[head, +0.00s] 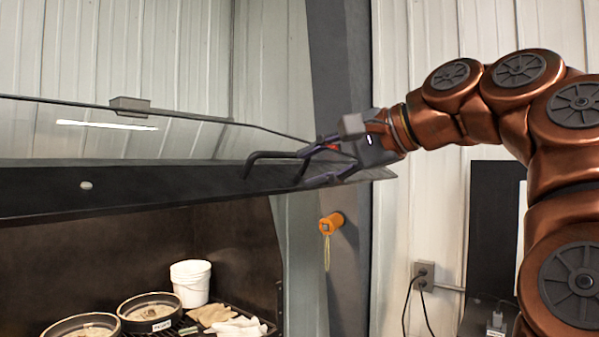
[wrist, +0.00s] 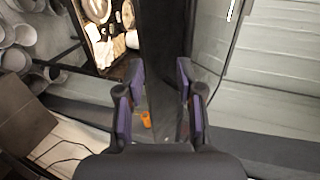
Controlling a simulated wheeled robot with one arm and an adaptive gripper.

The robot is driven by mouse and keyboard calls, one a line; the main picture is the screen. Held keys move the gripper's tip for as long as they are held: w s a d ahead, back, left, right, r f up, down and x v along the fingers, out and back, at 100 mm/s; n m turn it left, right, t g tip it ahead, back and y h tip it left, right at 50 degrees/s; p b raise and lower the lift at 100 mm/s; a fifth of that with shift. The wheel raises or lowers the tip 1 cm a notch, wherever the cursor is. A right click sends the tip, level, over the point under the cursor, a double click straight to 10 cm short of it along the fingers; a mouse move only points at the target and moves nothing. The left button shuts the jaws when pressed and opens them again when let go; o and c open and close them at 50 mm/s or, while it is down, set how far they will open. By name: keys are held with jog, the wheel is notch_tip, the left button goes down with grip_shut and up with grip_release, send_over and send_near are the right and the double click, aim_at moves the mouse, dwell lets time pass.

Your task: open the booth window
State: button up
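The booth window (head: 190,137) is a clear pane with a thin dark frame, above a broad black lower rail (head: 150,188) in the head view. A dark bent bar, seemingly a handle (head: 262,155), stands out at the rail's right part. My gripper (head: 312,167) reaches in from the right, its fingers close to this bar. In the wrist view my gripper (wrist: 160,85) is open, its two purple-padded fingers apart on either side of the dark rail (wrist: 165,45) as seen from there. I cannot tell whether either finger touches the bar.
Below the rail, the booth interior holds round pans (head: 150,310), a white bucket (head: 190,283) and gloves (head: 238,328). An orange knob (head: 332,222) with a hanging loop is on the grey post (head: 348,260). An outlet (head: 424,275) with cables is on the wall.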

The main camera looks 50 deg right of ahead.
jog(key=shift+v, duration=2.5)
